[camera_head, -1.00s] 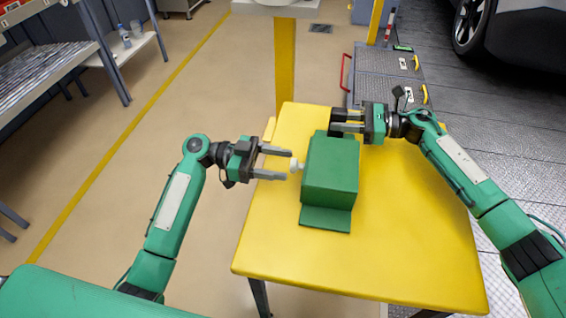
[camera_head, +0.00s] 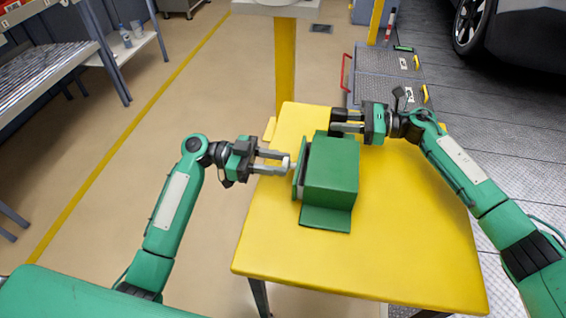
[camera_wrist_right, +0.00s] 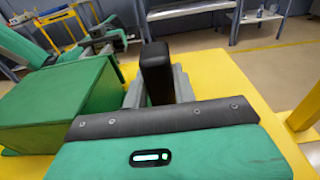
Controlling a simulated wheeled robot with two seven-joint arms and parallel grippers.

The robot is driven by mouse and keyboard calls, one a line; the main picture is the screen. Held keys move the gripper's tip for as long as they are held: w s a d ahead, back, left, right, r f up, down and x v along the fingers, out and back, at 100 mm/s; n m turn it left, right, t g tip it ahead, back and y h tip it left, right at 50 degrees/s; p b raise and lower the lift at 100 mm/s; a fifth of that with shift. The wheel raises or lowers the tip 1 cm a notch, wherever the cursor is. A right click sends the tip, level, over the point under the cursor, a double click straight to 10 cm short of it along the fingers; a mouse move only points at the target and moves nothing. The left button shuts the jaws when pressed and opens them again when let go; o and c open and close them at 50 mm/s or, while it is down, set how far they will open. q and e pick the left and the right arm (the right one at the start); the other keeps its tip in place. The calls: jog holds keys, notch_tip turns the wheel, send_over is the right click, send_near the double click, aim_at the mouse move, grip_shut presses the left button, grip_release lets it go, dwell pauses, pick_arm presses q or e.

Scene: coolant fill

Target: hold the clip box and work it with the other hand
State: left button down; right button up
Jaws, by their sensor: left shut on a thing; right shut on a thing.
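The green clip box (camera_head: 332,172) stands on the yellow table, with a flat green base flange toward the near side. Its drawer (camera_head: 299,168) sticks out a little on the left side, with a dark gap behind its front. My left gripper (camera_head: 286,162) is shut on the drawer's small pale knob, which its fingers mostly cover. My right gripper (camera_head: 340,121) is shut on a black upright grip at the box's far end. In the right wrist view the black grip (camera_wrist_right: 155,72) stands between the fingers, with the box (camera_wrist_right: 62,105) at left.
The yellow table (camera_head: 410,240) is clear to the right and in front of the box. A yellow post (camera_head: 285,65) rises behind the table. A grey cart (camera_head: 385,75) with a red handle stands behind it, and a car is at the far right.

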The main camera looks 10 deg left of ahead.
pick_arm(q)
jog(key=a, duration=0.6)
jog(key=c, duration=1)
grip_release()
jog(key=a, duration=1.2)
pick_arm(e)
jog(key=o, duration=1)
jog(key=shift+c, duration=0.2)
